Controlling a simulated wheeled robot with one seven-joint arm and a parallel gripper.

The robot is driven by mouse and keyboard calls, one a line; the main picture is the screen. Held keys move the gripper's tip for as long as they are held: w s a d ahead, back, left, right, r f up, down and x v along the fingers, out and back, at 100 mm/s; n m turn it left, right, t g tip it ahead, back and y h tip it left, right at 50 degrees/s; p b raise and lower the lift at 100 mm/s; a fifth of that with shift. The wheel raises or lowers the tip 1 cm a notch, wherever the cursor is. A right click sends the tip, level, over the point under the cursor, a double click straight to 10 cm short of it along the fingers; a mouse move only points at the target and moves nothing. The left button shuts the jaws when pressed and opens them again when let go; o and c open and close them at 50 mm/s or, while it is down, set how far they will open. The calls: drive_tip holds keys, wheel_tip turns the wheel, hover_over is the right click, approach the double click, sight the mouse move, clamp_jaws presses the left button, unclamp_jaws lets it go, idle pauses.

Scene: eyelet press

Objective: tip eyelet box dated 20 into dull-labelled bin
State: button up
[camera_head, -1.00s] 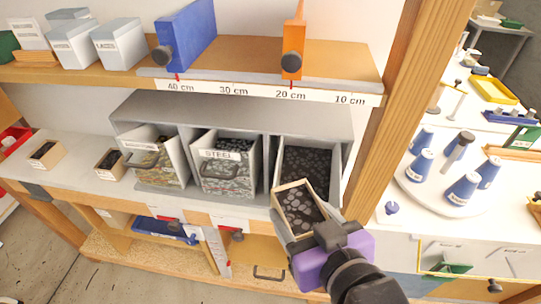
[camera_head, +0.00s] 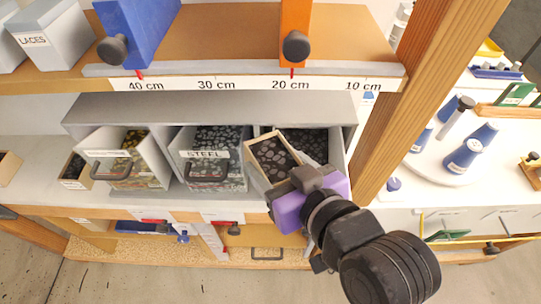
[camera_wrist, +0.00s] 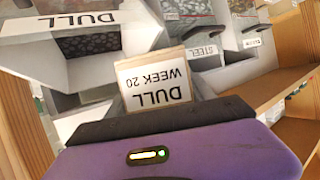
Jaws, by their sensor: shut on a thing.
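My gripper (camera_head: 296,186) is shut on a small open wooden box (camera_head: 262,172) with dark round eyelets inside. In the wrist view the box's label (camera_wrist: 157,86) reads DULL, WEEK 20, upside down. The box is at the front of the rightmost grey bin (camera_head: 337,150), overlapping its left part in the head view. That bin holds dark eyelets. Its label (camera_wrist: 88,22) reads DULL in the wrist view; the box and gripper hide its front in the head view. Eyelets still lie in the box.
The STEEL bin (camera_head: 208,155) stands just left, and another bin (camera_head: 121,172) with yellowish eyelets further left. A shelf with a blue block (camera_head: 137,32) and an orange block (camera_head: 295,30) hangs above the bins. A wooden post (camera_head: 410,110) stands at the right.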

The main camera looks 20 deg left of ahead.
sight(289, 154)
drive_tip(key=m, duration=0.1)
drive_tip(key=w+d+m+g+y, duration=0.1)
drive_tip(key=shift+m, duration=0.3)
drive_tip(key=shift+w+d+f+m+g+y, duration=0.2)
drive_tip(key=shift+m+y, duration=0.15)
drive_tip(key=shift+m, duration=0.15)
drive_tip(key=shift+w+d+f+m+g+y, duration=0.1)
drive_tip(key=shift+d+m+g+y, duration=0.1)
drive_tip(key=shift+m+y, duration=0.25)
drive_tip(key=m, duration=0.1)
drive_tip(key=m+y, duration=0.1)
drive_tip(key=w+d+m+g+y, duration=0.1)
drive_tip(key=shift+r+m, duration=0.35)
drive_tip(key=shift+r, duration=0.05)
drive_tip(key=shift+w+r+m+y+p, duration=0.15)
drive_tip(key=shift+r+m+y+p, duration=0.2)
drive_tip(key=shift+m+p, duration=0.4)
drive_tip(key=shift+w+d+r+m+y+p, duration=0.15)
drive_tip(key=shift+w+d+m+y+p, duration=0.15)
drive_tip(key=shift+m, duration=0.4)
drive_tip(key=shift+w+d+r+m+y+p, duration=0.1)
drive_tip(key=shift+d+r+m+y+p, duration=0.2)
drive_tip(key=shift+m, duration=0.35)
drive_tip(key=shift+a+f, duration=0.1)
drive_tip(key=shift+f, duration=0.05)
